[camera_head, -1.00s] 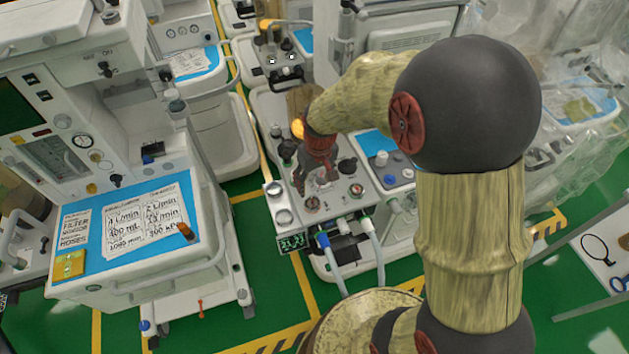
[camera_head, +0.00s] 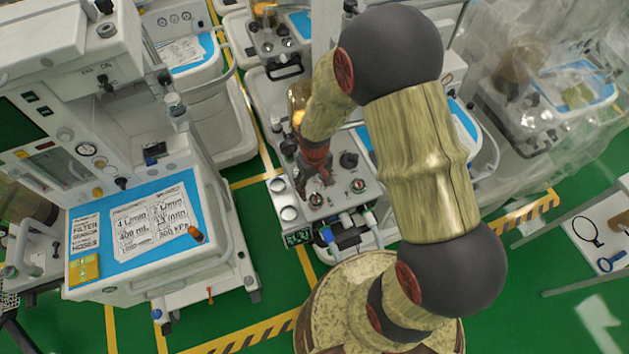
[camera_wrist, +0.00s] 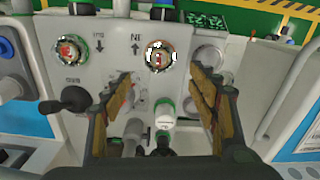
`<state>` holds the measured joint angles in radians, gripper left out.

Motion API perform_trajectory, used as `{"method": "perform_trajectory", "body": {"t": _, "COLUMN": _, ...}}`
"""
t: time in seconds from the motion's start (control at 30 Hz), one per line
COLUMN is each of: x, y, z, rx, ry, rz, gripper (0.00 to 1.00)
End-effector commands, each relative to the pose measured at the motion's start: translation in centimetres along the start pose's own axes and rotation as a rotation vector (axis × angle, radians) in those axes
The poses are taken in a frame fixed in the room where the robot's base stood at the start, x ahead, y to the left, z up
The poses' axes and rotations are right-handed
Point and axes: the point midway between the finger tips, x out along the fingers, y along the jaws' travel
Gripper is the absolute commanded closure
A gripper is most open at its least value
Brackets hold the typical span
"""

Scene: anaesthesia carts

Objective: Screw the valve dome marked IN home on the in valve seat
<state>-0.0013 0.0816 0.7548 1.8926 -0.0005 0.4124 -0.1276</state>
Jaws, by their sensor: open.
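The in valve seat (camera_wrist: 158,57) is a round fitting on the light panel in the wrist view, next to an "IN" mark and an arrow. A clear, shiny round part with white marks shows at it; I cannot tell how far any dome is screwed on. A second, similar round valve (camera_wrist: 70,50) with red inside is to its left. My gripper (camera_wrist: 163,85) is open and empty, its fingers apart in front of the in seat's near side. In the head view my gripper (camera_head: 318,187) is low over the cart's panel, partly hiding the valve beneath.
A black lever knob (camera_wrist: 72,99) and a white-and-green post (camera_wrist: 165,115) stand up from the panel near the fingers. Two round cups (camera_head: 289,213) sit at the panel's left edge. A larger cart (camera_head: 140,225) stands to the left, with green floor between.

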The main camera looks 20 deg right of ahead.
Motion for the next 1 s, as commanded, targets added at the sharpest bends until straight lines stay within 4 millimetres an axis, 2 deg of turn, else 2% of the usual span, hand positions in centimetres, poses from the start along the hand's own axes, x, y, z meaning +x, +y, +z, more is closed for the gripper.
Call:
{"method": "perform_trajectory", "body": {"t": 0.2, "x": 3.5, "y": 0.0, "z": 0.1, "rx": 0.000, "ry": -0.004, "rz": -0.001, "gripper": 0.41}}
{"method": "perform_trajectory", "body": {"t": 0.4, "x": 5.7, "y": 0.0, "z": 0.1, "rx": 0.000, "ry": -0.002, "rz": 0.000, "gripper": 0.41}}
{"method": "perform_trajectory", "body": {"t": 0.8, "x": 6.4, "y": 0.0, "z": 0.0, "rx": 0.000, "ry": 0.000, "rz": 0.000, "gripper": 0.41}}
{"method": "perform_trajectory", "body": {"t": 1.0, "x": 6.4, "y": 0.0, "z": 0.0, "rx": 0.000, "ry": 0.000, "rz": 0.000, "gripper": 0.51}}
